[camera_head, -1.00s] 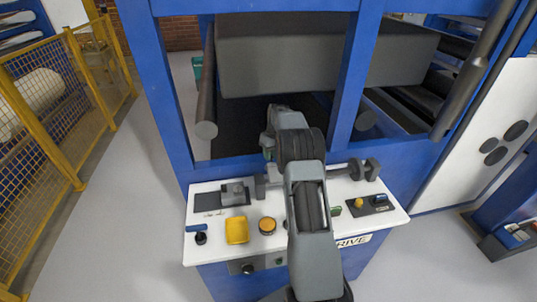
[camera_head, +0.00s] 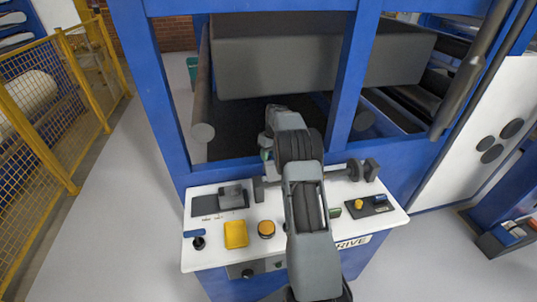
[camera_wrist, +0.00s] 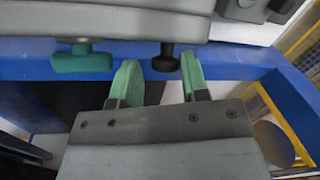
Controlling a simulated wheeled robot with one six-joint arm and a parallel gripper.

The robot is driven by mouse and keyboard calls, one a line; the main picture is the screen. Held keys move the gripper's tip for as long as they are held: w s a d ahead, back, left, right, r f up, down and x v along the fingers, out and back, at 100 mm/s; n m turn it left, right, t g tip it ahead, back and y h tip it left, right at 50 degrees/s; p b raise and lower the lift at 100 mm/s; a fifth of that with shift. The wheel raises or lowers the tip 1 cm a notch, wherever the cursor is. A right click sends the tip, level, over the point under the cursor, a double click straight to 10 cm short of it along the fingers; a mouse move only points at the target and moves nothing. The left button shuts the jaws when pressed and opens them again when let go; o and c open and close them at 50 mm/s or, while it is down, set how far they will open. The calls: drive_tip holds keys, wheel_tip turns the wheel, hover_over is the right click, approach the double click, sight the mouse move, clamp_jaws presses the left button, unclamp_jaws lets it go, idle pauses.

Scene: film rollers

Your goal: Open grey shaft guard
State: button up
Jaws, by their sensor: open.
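In the wrist view a grey panel (camera_wrist: 110,22) spans the top. It may be the grey shaft guard, but I cannot tell for sure. A green T-shaped handle (camera_wrist: 82,60) sticks out at its edge, with a dark knob (camera_wrist: 165,60) to its right. My gripper (camera_wrist: 160,72) is open with green fingers. The dark knob shows between the fingertips, and the green handle is left of both fingers. I see no contact. In the head view my arm hides the gripper and the middle of a dark shaft with discs (camera_head: 372,170) behind the console.
Blue frame posts (camera_head: 352,85) flank a large grey box (camera_head: 290,65). A yellow mesh fence (camera_head: 50,90) stands left, with clear floor beside it.

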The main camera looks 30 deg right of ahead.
drive_tip(key=shift+o, duration=1.4)
drive_tip(key=shift+d+f, duration=0.1)
wheel_tip(320, 180, up, 14)
drive_tip(key=d, duration=0.1)
drive_tip(key=shift+d, duration=0.35)
drive_tip(key=shift+s+f, duration=0.1)
drive_tip(key=shift+c, duration=0.5)
